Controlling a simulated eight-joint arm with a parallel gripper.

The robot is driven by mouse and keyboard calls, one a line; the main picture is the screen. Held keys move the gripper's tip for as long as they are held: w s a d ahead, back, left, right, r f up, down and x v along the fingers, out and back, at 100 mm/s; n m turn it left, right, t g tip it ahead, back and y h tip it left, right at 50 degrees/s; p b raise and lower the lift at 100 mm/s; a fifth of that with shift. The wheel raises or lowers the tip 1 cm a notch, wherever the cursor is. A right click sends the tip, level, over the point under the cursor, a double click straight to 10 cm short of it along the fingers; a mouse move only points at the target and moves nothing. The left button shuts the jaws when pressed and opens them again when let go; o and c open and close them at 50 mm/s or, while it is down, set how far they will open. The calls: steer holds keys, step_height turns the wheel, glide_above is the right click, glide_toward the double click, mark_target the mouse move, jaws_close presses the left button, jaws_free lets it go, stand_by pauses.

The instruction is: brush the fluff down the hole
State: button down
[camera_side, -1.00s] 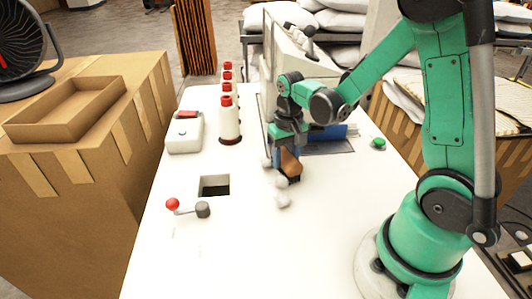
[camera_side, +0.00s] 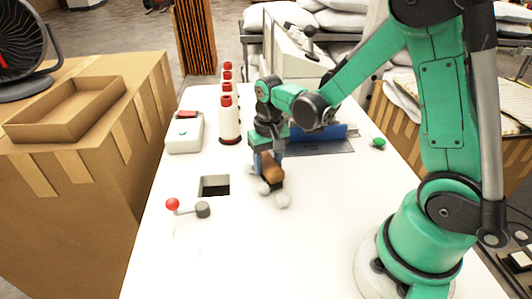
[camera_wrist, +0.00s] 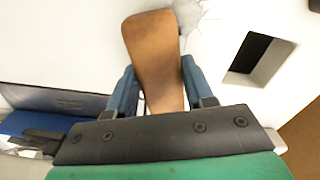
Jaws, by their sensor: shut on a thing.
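My gripper (camera_side: 268,157) is shut on a brush with a brown wooden handle (camera_wrist: 153,50), held low over the white table. In the side view the brush (camera_side: 272,172) is just right of the square hole (camera_side: 214,186). White fluff balls (camera_side: 282,200) lie at the brush's near end, and another (camera_side: 264,188) is on its left. In the wrist view some fluff (camera_wrist: 188,14) shows beside the handle's tip, and the hole (camera_wrist: 250,52) is to the right. The brush's bristles are hidden.
Thread cones (camera_side: 229,120) and a white box (camera_side: 186,134) stand beyond the hole. A blue item (camera_side: 318,134) and a green button (camera_side: 378,143) are at the right. The near table is clear.

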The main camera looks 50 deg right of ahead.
steer(key=shift+w+a, duration=0.35)
steer(key=shift+a, duration=0.4)
steer(key=shift+w+a, duration=0.35)
steer(key=shift+a, duration=0.35)
steer(key=shift+w+a, duration=0.35)
steer(key=shift+a, duration=0.4)
steer(key=shift+s+d+r, duration=0.1)
steer(key=shift+d+r, duration=0.1)
steer(key=shift+r, duration=0.65)
steer(key=shift+s+d+r, duration=0.1)
steer(key=shift+d+r, duration=0.1)
steer(key=shift+r, duration=0.65)
steer(key=shift+r, duration=0.1)
